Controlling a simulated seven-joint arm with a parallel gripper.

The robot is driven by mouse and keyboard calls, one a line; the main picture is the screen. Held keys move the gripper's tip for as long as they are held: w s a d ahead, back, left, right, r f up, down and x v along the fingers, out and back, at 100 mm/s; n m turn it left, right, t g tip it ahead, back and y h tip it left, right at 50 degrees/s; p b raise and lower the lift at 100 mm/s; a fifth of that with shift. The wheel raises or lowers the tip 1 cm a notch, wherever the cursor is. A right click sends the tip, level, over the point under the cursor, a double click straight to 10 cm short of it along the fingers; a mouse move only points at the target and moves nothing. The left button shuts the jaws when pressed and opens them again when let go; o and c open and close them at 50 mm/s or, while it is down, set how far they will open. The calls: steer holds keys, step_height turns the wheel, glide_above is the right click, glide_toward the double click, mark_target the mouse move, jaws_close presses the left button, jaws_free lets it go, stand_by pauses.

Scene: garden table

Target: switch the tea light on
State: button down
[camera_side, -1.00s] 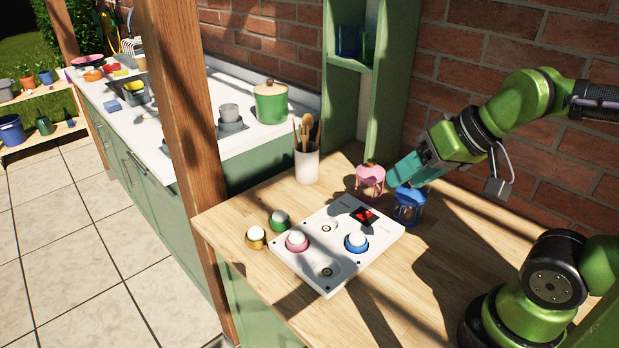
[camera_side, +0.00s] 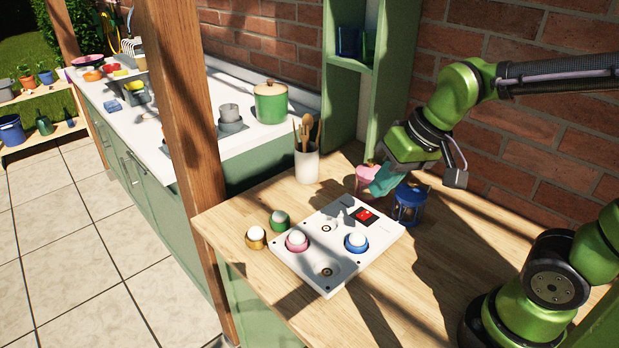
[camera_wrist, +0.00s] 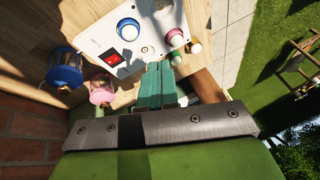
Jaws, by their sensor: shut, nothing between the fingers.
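A white board (camera_side: 338,287) lies on the wooden table and also shows in the wrist view (camera_wrist: 89,40). It carries a red rocker switch (camera_side: 365,215), also in the wrist view (camera_wrist: 113,58). A white-domed tea light in a pink ring (camera_side: 297,241) and one in a blue ring (camera_side: 356,242) sit in its sockets. Two other sockets are empty. I cannot tell whether either light glows. My gripper (camera_side: 376,190) is shut and empty, with teal fingers pointing down near the board's far edge, beyond the switch. In the wrist view the fingers (camera_wrist: 161,66) appear beside the switch, apart from it.
A pink lantern (camera_side: 365,178) stands behind my fingers, partly hidden; a blue lantern (camera_side: 409,205) stands to its right. Green (camera_side: 279,220) and gold (camera_side: 256,238) tea lights stand left of the board. A utensil pot (camera_side: 307,164) stands behind.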

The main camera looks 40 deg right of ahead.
mark_target(297, 233)
steer(key=w+a+f+n+g, duration=0.1)
steer(key=w+a+f+n, duration=0.1)
steer(key=w, duration=0.3)
steer(key=w+a+f+n+g+h, duration=0.1)
steer(key=w+a+f+g, duration=0.1)
steer(key=w+f, duration=0.2)
steer(key=w+a+f+n+g, duration=0.1)
steer(key=w+a+f+n, duration=0.1)
steer(key=w, duration=0.4)
steer(key=shift+w+a+f+n+g+h, duration=0.1)
steer(key=shift+w+f+n+g+h, duration=0.1)
steer(key=shift+f, duration=0.25)
steer(key=shift+w+f+n+g+h, duration=0.1)
steer(key=shift+f+h, duration=0.1)
steer(key=shift+f, duration=0.2)
steer(key=shift+w+r, duration=0.1)
steer(key=shift+r, duration=0.25)
steer(key=shift+f, duration=2.9)
steer(key=shift+f, duration=0.8)
steer(key=shift+r, duration=0.1)
step_height(297, 233, up, 8)
